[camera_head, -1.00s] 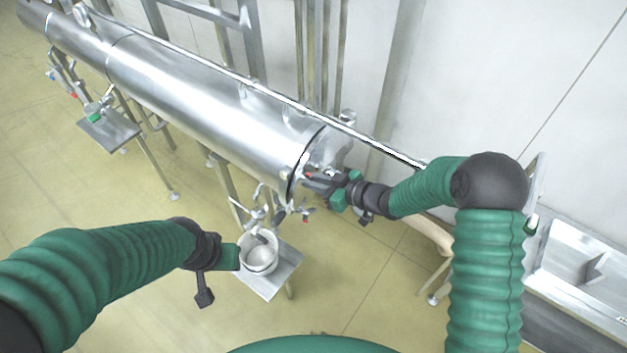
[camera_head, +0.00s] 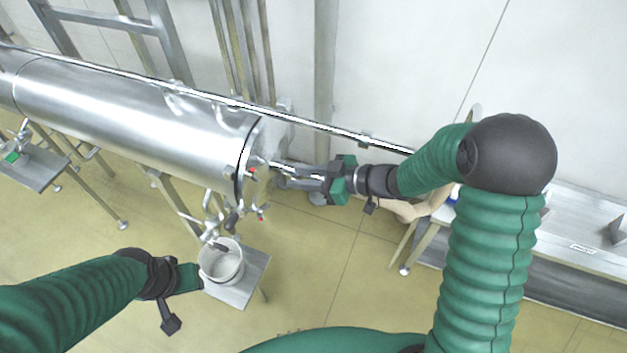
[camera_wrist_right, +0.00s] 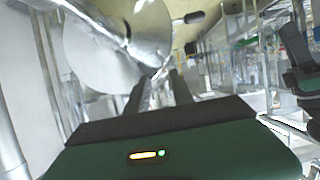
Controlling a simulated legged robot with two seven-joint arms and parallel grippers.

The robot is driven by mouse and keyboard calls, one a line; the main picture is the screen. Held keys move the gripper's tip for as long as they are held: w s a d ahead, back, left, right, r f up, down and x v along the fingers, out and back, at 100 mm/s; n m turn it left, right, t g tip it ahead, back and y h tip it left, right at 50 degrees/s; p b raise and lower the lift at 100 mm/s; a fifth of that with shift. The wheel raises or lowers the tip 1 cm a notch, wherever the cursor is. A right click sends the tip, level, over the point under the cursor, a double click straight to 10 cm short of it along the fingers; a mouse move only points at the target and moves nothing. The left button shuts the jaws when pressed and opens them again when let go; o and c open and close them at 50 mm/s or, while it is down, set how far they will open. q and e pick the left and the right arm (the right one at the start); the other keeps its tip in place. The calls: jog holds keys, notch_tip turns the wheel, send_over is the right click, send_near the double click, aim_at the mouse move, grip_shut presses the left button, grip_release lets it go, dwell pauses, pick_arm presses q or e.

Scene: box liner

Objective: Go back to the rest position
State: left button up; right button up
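My right gripper (camera_head: 278,175) points left toward the end of the steel cylinder (camera_head: 130,110). Its two fingers stand apart with nothing seen between them, as the right wrist view (camera_wrist_right: 160,80) also shows. I cannot tell whether its fingertips touch the cylinder's end fittings. My left gripper (camera_head: 195,278) is at the lower left, beside the white bucket (camera_head: 235,277). Its fingers are hidden or too small to make out, and I cannot tell whether it touches the bucket.
The bucket stands on a small metal shelf (camera_head: 255,268) below valves (camera_head: 218,215) at the cylinder's end. Another shelf (camera_head: 35,170) is at the far left. A metal bench (camera_head: 585,230) stands at the right by the wall. The floor (camera_head: 330,280) between is clear.

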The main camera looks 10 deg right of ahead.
jog(key=v, duration=0.3)
jog(key=shift+s+d+r, duration=0.1)
jog(key=shift+s+d, duration=0.05)
jog(key=shift+d, duration=0.15)
jog(key=shift+a, duration=0.1)
